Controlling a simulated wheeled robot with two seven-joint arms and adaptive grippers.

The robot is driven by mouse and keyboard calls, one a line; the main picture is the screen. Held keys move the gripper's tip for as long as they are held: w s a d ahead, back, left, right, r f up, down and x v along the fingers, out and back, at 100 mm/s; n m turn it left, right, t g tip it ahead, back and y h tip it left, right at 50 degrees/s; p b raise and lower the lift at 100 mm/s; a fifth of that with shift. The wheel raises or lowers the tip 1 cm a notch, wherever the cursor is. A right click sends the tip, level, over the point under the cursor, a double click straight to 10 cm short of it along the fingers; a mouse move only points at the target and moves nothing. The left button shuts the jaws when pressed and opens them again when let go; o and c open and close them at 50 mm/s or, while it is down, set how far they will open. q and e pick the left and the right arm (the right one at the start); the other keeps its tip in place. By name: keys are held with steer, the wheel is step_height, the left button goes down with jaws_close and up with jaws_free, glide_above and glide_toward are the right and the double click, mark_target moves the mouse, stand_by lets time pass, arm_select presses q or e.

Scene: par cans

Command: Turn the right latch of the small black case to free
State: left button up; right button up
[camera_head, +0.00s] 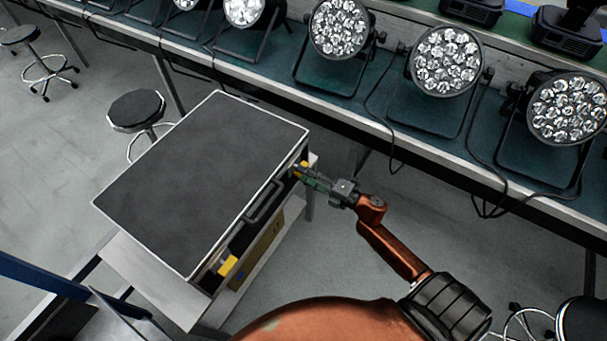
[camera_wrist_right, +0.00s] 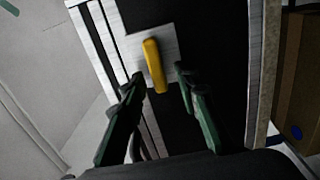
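The small black case (camera_head: 200,180) lies shut on a light table, with pale metal edges and a handle (camera_head: 262,202) on the side facing me. One yellow latch (camera_head: 228,266) is near the lower end of that side. The other latch, at the far right end, is close to my right gripper (camera_head: 300,172). In the right wrist view this yellow latch (camera_wrist_right: 154,65) sits on a metal plate (camera_wrist_right: 170,42), nearly upright and slightly tilted. The right gripper's fingers (camera_wrist_right: 160,95) are apart on either side of its lower end, with no clear contact. My left gripper is not visible.
A cardboard box (camera_head: 262,250) stands below the case's front side. A long bench (camera_head: 270,92) with several par lights (camera_head: 340,28) and hanging cables runs behind. Stools (camera_head: 137,110) stand on the floor.

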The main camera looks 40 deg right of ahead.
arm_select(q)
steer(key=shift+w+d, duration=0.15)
arm_select(e)
steer(key=v, duration=1.1)
steer(key=shift+s, duration=0.3)
